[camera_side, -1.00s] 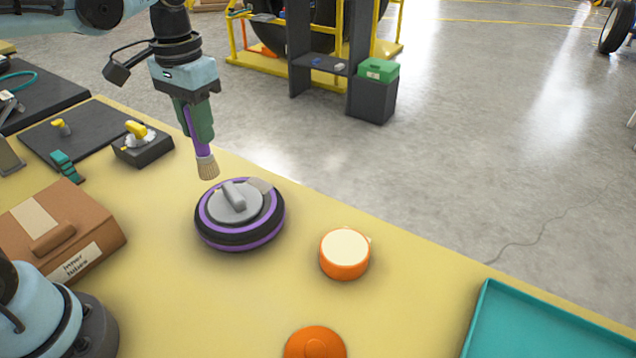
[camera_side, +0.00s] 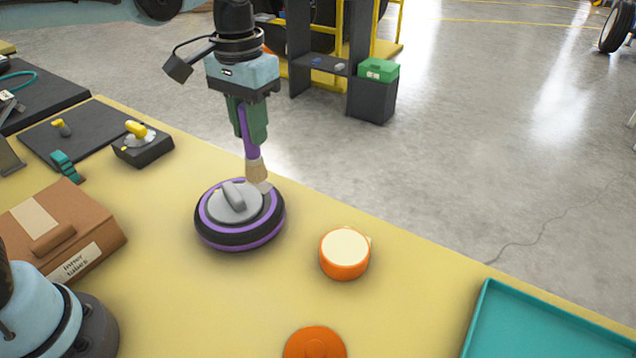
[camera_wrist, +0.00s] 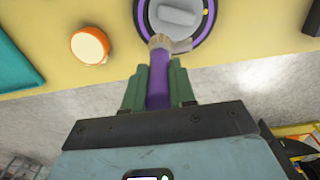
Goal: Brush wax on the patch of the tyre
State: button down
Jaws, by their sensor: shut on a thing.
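My gripper (camera_side: 250,122) is shut on the purple handle of a brush (camera_side: 250,145), which points down. The brush's tan bristles are at the far right edge of the tyre (camera_side: 232,238), over or against the light grey patch (camera_side: 265,187); I cannot tell whether they touch. The tyre is black with purple rings and lies flat, with a grey hub and handle on top. In the wrist view the brush (camera_wrist: 158,88) reaches the tyre's rim beside the grey patch (camera_wrist: 183,45). An orange tub (camera_side: 344,262) with a cream-coloured top, perhaps the wax, stands right of the tyre.
An orange round lid (camera_side: 315,343) lies at the front. A teal tray (camera_side: 545,325) is at the lower right. A cardboard box (camera_side: 65,225) stands left of the tyre, and a dark block with a yellow knob (camera_side: 142,146) behind it.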

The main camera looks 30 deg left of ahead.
jog(key=d, duration=1.7)
notch_tip(320, 180, down, 7)
jog(key=shift+w+d+r, duration=0.15)
jog(key=shift+w+r, duration=0.05)
jog(key=shift+w, duration=0.1)
jog(key=shift+f, duration=0.6)
dwell(1.2)
notch_tip(320, 180, up, 7)
dwell(0.9)
dwell(0.4)
jog(key=s+a, duration=0.2)
jog(key=a, duration=1)
jog(key=s+a, duration=0.2)
jog(key=a, duration=1.1)
jog(key=shift+a, duration=0.2)
